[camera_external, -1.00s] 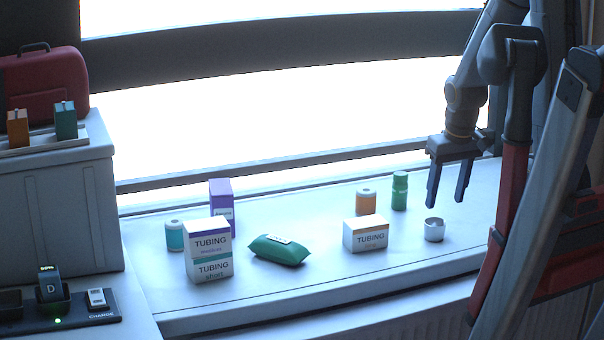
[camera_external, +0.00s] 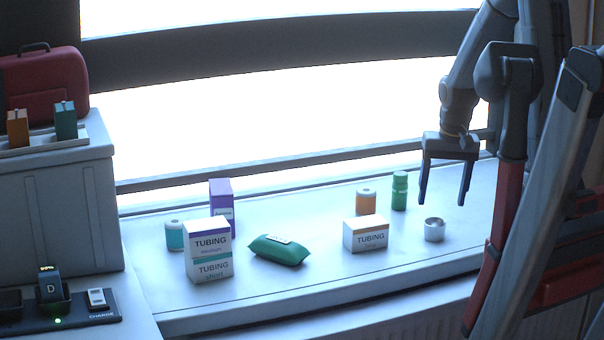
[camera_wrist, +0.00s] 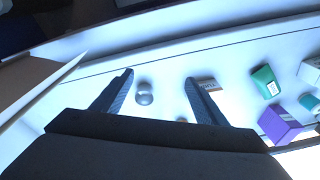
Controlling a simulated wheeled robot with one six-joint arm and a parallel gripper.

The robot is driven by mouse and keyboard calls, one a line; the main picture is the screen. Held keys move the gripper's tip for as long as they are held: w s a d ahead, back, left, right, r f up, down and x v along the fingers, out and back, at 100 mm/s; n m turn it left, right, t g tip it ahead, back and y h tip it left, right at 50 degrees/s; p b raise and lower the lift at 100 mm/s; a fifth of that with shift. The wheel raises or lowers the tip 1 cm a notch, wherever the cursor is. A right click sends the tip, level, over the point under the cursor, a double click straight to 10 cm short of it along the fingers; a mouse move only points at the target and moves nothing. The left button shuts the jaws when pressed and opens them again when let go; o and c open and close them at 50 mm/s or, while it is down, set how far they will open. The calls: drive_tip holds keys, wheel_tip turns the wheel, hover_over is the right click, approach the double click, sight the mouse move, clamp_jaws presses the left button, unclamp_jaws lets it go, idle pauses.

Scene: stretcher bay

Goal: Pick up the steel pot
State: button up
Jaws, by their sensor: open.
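The steel pot (camera_external: 434,230) is a small, round, open metal cup standing upright on the white sill (camera_external: 330,288), near its right end. My gripper (camera_external: 443,200) is open and empty, pointing down above the pot, with its fingers spread apart. In the wrist view the pot (camera_wrist: 143,96) shows between the two fingers, nearer the left one. My gripper (camera_wrist: 159,78) does not appear to touch it.
Left of the pot stand a tubing box (camera_external: 366,235), an orange jar (camera_external: 366,202) and a green bottle (camera_external: 399,191).

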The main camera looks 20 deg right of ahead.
sight(435, 224)
drive_tip(key=w+d+f+m+g+y+b, duration=0.1)
drive_tip(key=w+d+f+m+b, duration=0.3)
drive_tip(key=w+m, duration=0.25)
drive_tip(key=w+d+f+m+g+b, duration=0.1)
drive_tip(key=w+d+f+m+b, duration=0.35)
drive_tip(key=w+m, duration=0.2)
drive_tip(key=shift+m, duration=0.4)
drive_tip(key=shift+s+a+f+p, duration=0.1)
drive_tip(key=shift+a+f+p, duration=0.2)
drive_tip(key=shift+f, duration=0.8)
drive_tip(key=shift+w+a+f+p, duration=0.15)
drive_tip(key=shift+f+p, duration=0.2)
drive_tip(key=shift+f, duration=0.8)
drive_tip(key=shift+s+a+f+p, duration=0.15)
drive_tip(key=shift+a+f+p, duration=0.15)
drive_tip(key=shift+f, duration=0.8)
drive_tip(key=c, duration=1.1)
